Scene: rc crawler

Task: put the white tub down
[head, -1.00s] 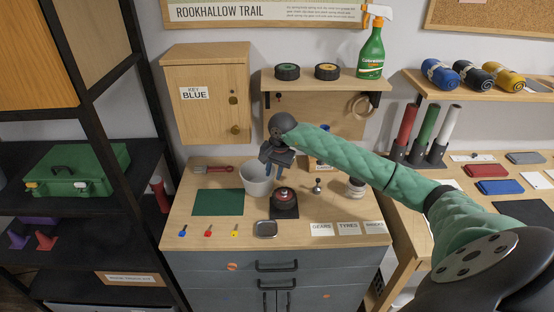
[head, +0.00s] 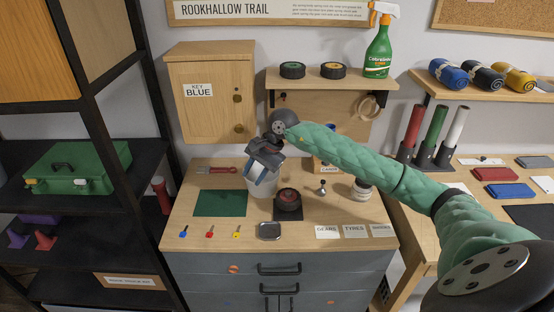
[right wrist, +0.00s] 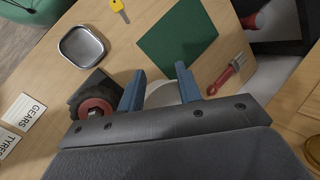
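The white tub (head: 254,185) stands upright on the wooden worktop, right of the green mat (head: 220,203). My right gripper (head: 264,177) is over the tub and hides much of its upper part. In the right wrist view the two blue fingers (right wrist: 160,92) are spread apart, and part of the tub (right wrist: 161,95) shows between and beyond them. I cannot tell whether a finger touches the rim. My left gripper is not in view.
A black-and-red wheel (head: 288,200) on a dark pad stands close right of the tub. A metal tray (head: 269,231), several keys and a red-handled brush (head: 222,169) lie around. A wooden key cabinet (head: 211,95) is behind. The mat is bare.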

